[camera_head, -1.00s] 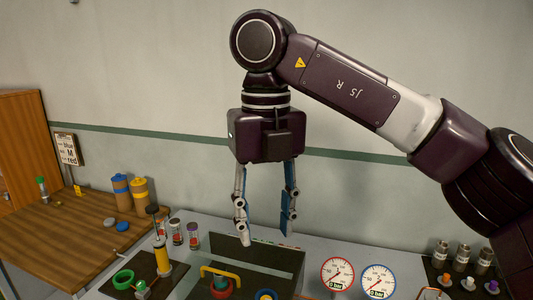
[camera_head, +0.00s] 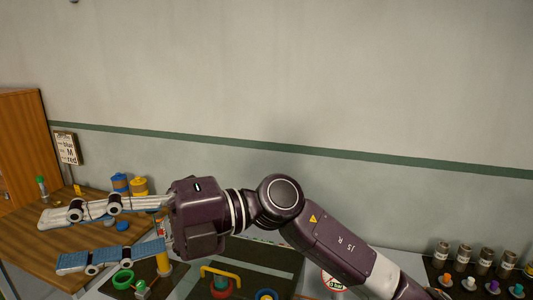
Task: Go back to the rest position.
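My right gripper (camera_head: 50,240) shows at the left of the head view, at the end of my purple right arm. It points to the left with its two fingers spread apart and nothing between them. It hangs in front of the wooden table and the left part of the grey bench, and hides part of both. My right arm comes in from the lower right and crosses low over the bench. My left gripper is not in view.
On the bench are a yellow handle (camera_head: 220,273), a green ring (camera_head: 122,280) and a yellow cylinder (camera_head: 163,262). Several metal cylinders (camera_head: 464,258) stand at the right. Blue and yellow canisters (camera_head: 139,186) stand on the wooden table (camera_head: 35,240). The wall above is clear.

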